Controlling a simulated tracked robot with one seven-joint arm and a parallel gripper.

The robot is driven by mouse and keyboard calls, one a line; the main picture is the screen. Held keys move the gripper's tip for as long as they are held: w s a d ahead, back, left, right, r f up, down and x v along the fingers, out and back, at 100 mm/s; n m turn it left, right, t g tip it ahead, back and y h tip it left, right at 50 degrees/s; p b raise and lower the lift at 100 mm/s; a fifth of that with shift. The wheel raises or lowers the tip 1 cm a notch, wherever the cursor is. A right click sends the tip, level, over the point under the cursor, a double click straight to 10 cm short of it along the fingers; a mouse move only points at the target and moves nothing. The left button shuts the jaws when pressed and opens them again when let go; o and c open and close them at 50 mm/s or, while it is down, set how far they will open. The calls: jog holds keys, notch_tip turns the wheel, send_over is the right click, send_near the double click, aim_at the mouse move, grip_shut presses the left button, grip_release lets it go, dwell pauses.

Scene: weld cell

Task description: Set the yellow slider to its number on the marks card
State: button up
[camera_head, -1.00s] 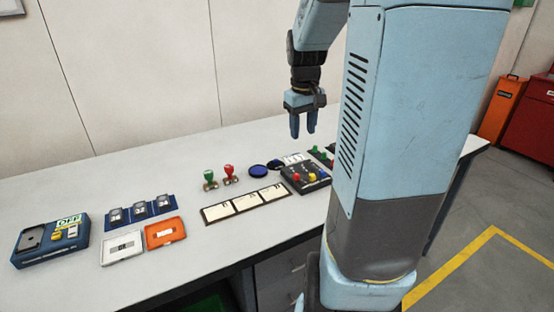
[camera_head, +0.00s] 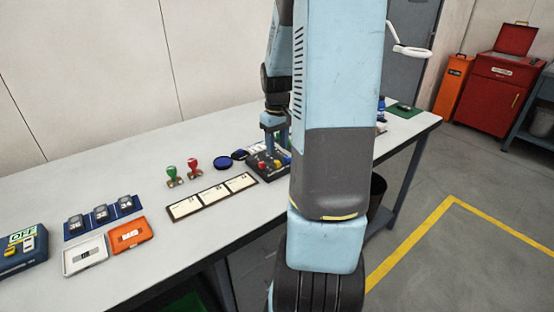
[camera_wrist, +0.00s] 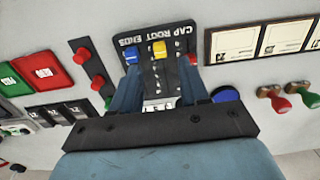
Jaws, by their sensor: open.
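The black slider panel (camera_wrist: 152,74), lettered CAP ROOT ENDS, appears upside down in the wrist view. Its yellow slider (camera_wrist: 159,48) stands between a blue slider (camera_wrist: 131,56) and a red slider (camera_wrist: 193,60). The yellow slider also shows in the head view (camera_head: 277,163). My gripper (camera_wrist: 158,72) is open and empty, its fingers either side of the panel's middle, with the yellow slider just beyond the tips in the picture. In the head view my gripper (camera_head: 275,136) hangs over the panel. A white card (camera_wrist: 158,105) with print, possibly the marks card, is mostly hidden behind my gripper.
A strip with red knobs (camera_wrist: 93,75) lies left of the panel in the wrist view. A card holder (camera_head: 213,196), red and green stamps (camera_head: 193,167), and a blue round lid (camera_head: 222,163) are nearby. The bench front (camera_head: 190,255) is clear.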

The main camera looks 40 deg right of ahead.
aim_at(277, 161)
jog(key=shift+f, duration=3)
jog(key=shift+c, duration=0.3)
grip_shut()
